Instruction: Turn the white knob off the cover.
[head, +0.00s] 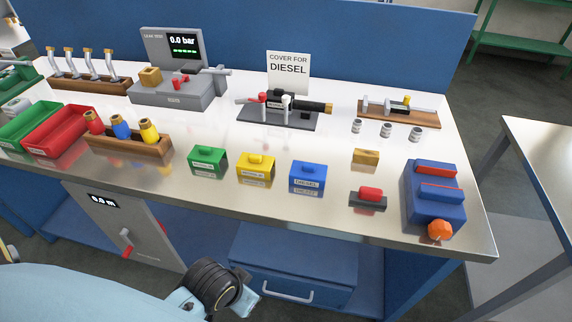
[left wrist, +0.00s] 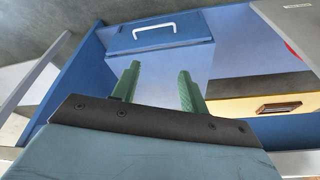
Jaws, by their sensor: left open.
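A fixture on a dark base plate (head: 262,122) stands at the back middle of the bench in the head view, before a sign (head: 288,66) reading "COVER FOR DIESEL". It carries a white knob (head: 286,99), a red knob (head: 263,97) and a black part with a brass ring at its right end. Which piece is the cover is too small to tell. My left gripper (left wrist: 159,68) is open and empty in the left wrist view. It faces the area under the bench, away from the knob, which is not in that view. My right gripper is not in view.
Green (head: 208,162), yellow (head: 256,168) and blue (head: 308,176) blocks stand along the bench front, before the fixture. A blue device with an orange knob (head: 440,230) is at the right corner. A blue drawer unit (head: 295,262) is below the bench; the bench (head: 335,147) has bare gaps between objects.

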